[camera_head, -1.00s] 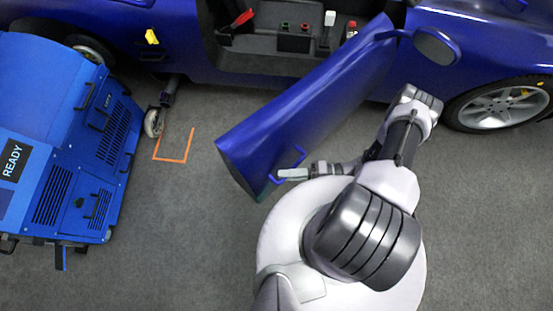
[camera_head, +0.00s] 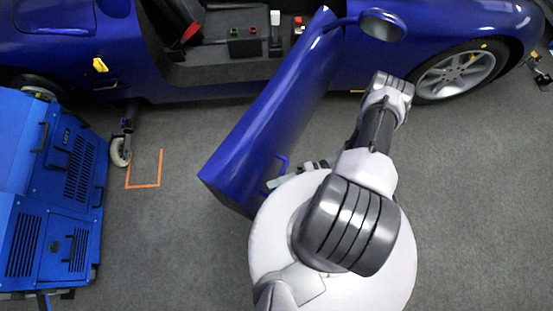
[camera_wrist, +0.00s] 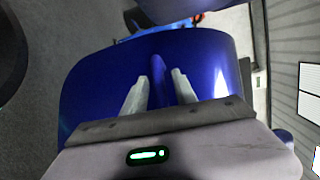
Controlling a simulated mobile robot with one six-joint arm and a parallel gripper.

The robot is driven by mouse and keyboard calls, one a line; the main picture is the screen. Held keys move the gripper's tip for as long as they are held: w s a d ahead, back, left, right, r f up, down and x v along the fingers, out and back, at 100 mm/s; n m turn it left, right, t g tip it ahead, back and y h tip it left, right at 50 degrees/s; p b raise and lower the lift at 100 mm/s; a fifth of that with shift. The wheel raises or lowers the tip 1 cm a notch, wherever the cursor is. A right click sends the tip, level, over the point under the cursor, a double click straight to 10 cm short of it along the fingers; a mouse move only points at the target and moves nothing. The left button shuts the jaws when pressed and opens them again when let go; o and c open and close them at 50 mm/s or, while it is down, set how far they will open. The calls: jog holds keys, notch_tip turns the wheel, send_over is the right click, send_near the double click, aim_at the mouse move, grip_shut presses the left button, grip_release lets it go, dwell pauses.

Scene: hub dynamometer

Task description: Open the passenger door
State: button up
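The passenger door (camera_head: 265,130) is a long blue panel. It stands swung well out from the side of the blue car (camera_head: 440,30), leaving the cabin opening bare. Its looped blue handle (camera_head: 283,165) is near the free end. My gripper (camera_head: 276,182) is at this handle, partly hidden by my own arm.
A blue machine (camera_head: 45,205) stands on the left, with a caster wheel (camera_head: 120,151) near it. An orange floor marking (camera_head: 145,187) lies between it and the door. The door carries a mirror (camera_head: 383,25).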

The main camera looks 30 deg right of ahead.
dwell(0.4)
jog(key=v, duration=1.7)
jog(key=shift+d, duration=0.2)
jog(key=shift+s, duration=0.1)
